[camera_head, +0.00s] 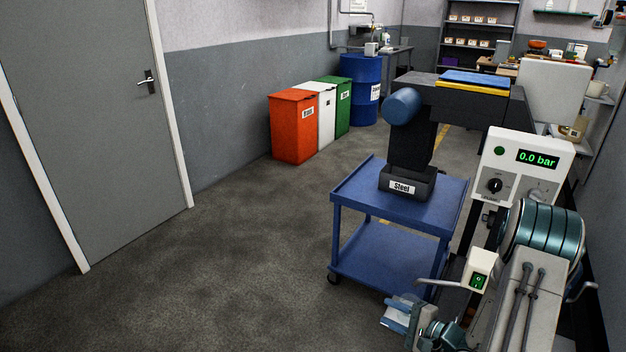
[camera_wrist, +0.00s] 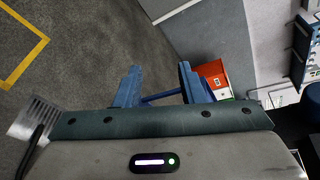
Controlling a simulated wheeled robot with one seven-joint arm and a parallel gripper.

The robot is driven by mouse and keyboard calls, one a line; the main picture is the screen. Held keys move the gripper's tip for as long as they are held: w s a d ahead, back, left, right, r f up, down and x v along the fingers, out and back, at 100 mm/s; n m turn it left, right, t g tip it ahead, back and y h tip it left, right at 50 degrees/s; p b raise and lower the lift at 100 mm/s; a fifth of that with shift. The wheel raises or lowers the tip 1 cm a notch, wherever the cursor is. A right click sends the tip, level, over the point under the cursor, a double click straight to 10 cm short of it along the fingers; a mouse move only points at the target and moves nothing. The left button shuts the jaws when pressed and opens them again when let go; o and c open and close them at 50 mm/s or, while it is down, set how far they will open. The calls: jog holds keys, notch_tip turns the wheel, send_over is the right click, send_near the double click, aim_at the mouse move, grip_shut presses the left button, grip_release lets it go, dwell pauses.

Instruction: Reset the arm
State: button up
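My gripper (camera_head: 396,315) is low at the bottom of the head view, in front of the blue cart, with its light blue fingers toward the left. In the wrist view, its two blue fingers (camera_wrist: 158,84) stand apart, with a clear gap between them. A thin blue bar shows across the gap; it looks like part of the cart behind, and I see nothing gripped. Teal and grey parts of my arm (camera_head: 545,238) fill the lower right of the head view, partly hiding the fingers' base.
A blue cart (camera_head: 392,254) bears a dark bin labelled Steel (camera_head: 401,186). A dark machine (camera_head: 455,102) rises behind it. A panel (camera_head: 553,150) reads 0.0 bar. Red (camera_head: 292,127), white and green bins stand at the wall. The floor (camera_head: 220,270) at left is clear before a grey door (camera_head: 90,115).

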jog(key=s+a+r+n+g+p, duration=0.2)
jog(key=s+a+r+n+g, duration=0.35)
jog(key=r, duration=0.35)
jog(key=s+a+r+n+g+p, duration=0.1)
jog(key=s+a+r+n+g, duration=0.4)
jog(key=r, duration=0.3)
jog(key=s+d+r+n+t+h+p, duration=0.2)
jog(key=s+d+r+n+h+p, duration=0.1)
jog(key=s+r+h, duration=0.7)
notch_tip(320, 180, up, 3)
jog(key=shift+s+d+r+h+p, duration=0.15)
jog(key=shift+d+h+p, duration=0.25)
jog(key=shift+d+p, duration=0.45)
jog(key=shift+d+t, duration=0.1)
jog(key=shift+t, duration=0.15)
dwell(0.7)
